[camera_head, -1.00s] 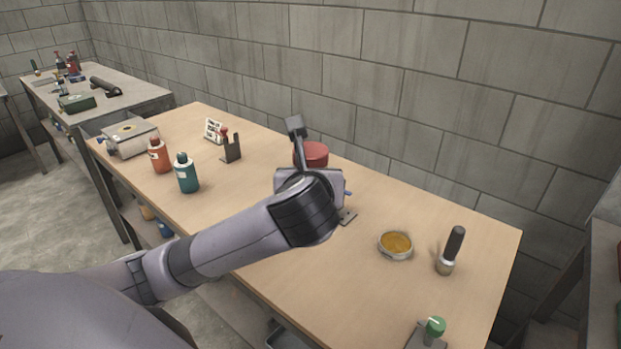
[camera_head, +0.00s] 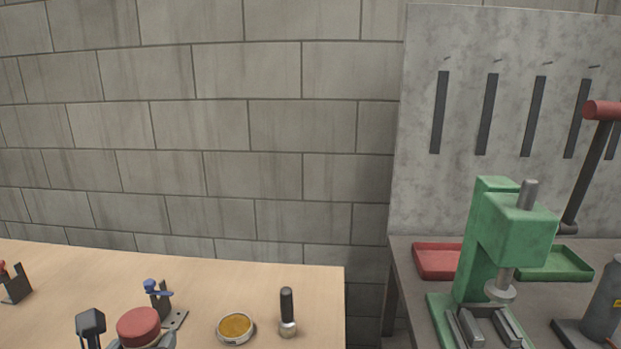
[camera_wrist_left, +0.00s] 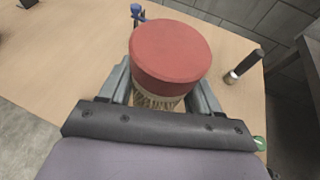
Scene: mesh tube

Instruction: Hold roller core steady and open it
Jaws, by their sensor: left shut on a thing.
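The roller core is likely the cylinder with a wide red cap (camera_wrist_left: 170,50) and a tan, ribbed body (camera_wrist_left: 157,102) in the left wrist view. My left gripper (camera_wrist_left: 161,84) is shut on it, with one grey finger on each side of the body below the cap. The cylinder's lower end is hidden by the gripper. In the head view the red cap (camera_head: 138,327) shows at the bottom edge, with only a bit of my left gripper (camera_head: 143,344) around it. The cap sits on the body.
A blue-handled clamp or stand (camera_head: 158,300) is just behind the cap. A dish of amber stuff (camera_head: 235,326) and a black-handled brush (camera_head: 287,312) stand to the right on the wooden table (camera_head: 320,290). A green press (camera_head: 515,235) stands on another bench.

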